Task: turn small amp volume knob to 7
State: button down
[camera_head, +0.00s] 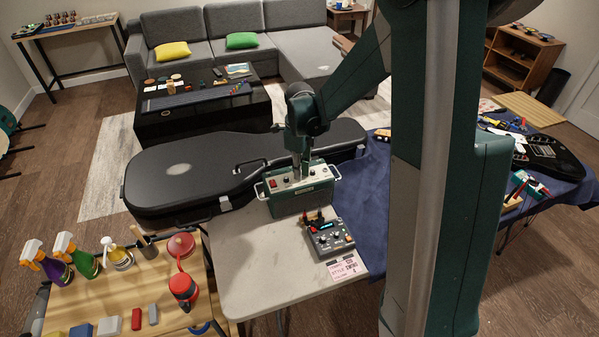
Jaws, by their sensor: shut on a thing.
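The small amp (290,198) is a dark green box with a pale top panel, standing on the grey table. Its top panel carries small knobs and a red switch (273,185). My gripper (299,178) points down onto the middle of that panel and is shut on a knob there. The gripper hides the knob, so its pointer and the number it is at cannot be read. White handles stick out at both sides of the amp.
A grey pedal unit (329,238) and a pink-lettered card (344,268) lie on the grey table (245,270) in front of the amp. A black guitar case (180,170) lies behind it. A wooden table (75,300) with spray bottles stands left. My arm blocks part of the right side.

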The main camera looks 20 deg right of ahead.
jog(key=shift+m, duration=0.3)
jog(key=c, duration=2.4)
grip_release()
jog(key=shift+r, duration=0.15)
jog(key=shift+r, duration=3.85)
jog(key=shift+r, duration=0.1)
